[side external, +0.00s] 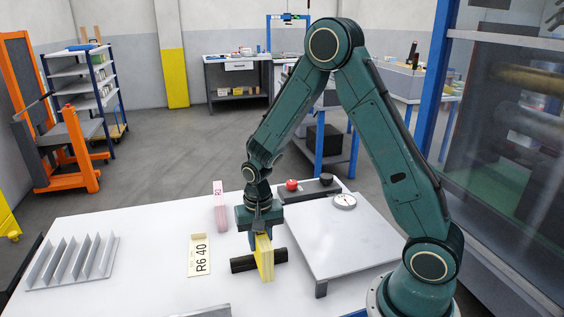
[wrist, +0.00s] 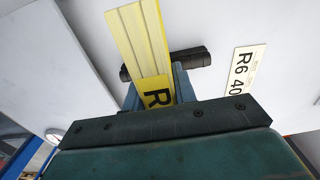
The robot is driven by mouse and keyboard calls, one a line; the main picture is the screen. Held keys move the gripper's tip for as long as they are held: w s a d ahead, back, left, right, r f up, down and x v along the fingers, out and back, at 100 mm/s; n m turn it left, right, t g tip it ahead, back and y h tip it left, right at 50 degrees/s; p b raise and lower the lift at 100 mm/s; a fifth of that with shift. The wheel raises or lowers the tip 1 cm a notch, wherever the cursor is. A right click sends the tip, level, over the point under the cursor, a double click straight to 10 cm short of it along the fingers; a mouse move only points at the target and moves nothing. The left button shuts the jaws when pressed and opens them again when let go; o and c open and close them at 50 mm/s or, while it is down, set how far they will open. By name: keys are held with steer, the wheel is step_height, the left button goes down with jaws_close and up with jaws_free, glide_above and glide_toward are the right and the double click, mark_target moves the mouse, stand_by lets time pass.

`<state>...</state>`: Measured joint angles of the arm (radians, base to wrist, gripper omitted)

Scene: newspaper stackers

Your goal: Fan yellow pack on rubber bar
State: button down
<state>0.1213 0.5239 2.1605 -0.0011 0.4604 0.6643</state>
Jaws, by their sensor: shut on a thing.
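The yellow pack (side external: 265,257) stands upright at the black rubber bar (side external: 243,264) on the white table. My gripper (side external: 258,228) is above the bar and shut on the upper part of the pack. In the wrist view the pack (wrist: 139,35) shows its ribbed yellow edge and part of a black letter R, between the blue-grey fingers (wrist: 155,90). The rubber bar (wrist: 195,58) lies across behind the pack, its ends showing on both sides. I cannot tell whether the pack presses on the bar.
A label plate reading R6 40 (side external: 200,255) lies left of the bar. A pink pack (side external: 220,207) stands behind it. A slotted metal rack (side external: 72,262) is at far left. A raised grey plate (side external: 345,240) with a round dial (side external: 344,201) is close on the right.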

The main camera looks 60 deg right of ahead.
steer(key=shift+s+a+f, duration=0.1)
steer(key=shift+s+a, duration=0.55)
stand_by(0.4)
steer(key=shift+s+a, duration=0.25)
steer(key=shift+s, duration=0.05)
steer(key=shift+w+d, duration=0.15)
steer(key=shift+w, duration=0.05)
stand_by(0.4)
steer(key=shift+w+d, duration=0.35)
steer(key=shift+w+d, duration=0.25)
steer(key=shift+w+d, duration=0.15)
steer(key=shift+w, duration=0.05)
steer(key=shift+w+d, duration=1.65)
steer(key=shift+d, duration=0.05)
stand_by(1.7)
steer(key=shift+w+d, duration=0.15)
